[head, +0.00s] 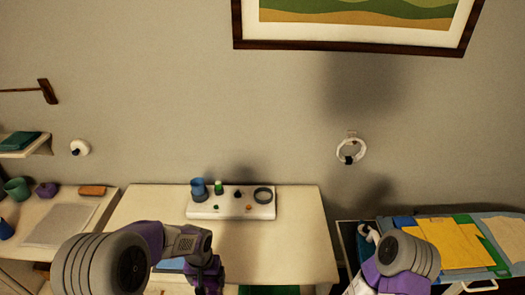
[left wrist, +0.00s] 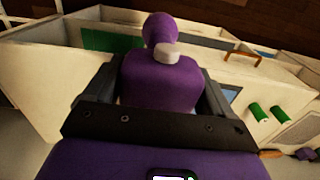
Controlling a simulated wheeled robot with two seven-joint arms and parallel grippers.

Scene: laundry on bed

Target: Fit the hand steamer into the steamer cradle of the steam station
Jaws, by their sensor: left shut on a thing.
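My left gripper (head: 207,277) is low in the head view, in front of the table. The left wrist view shows its black jaws shut on the purple hand steamer (left wrist: 160,82), which has a rounded head and a pale grey button. The steam station (head: 230,212) is a white base at the back of the table, with a blue cylinder, a green-and-white piece, small knobs and a dark ring (head: 263,195) at its right end. I cannot tell for certain which part is the cradle. The held steamer is apart from the station. My right gripper is outside the views.
The pale tabletop (head: 285,235) is mostly clear in front of the station. A side surface at left holds a green mug (head: 17,189) and an orange block (head: 92,191). Folded yellow cloth (head: 447,242) lies at right. A white ring (head: 351,150) hangs on the wall.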

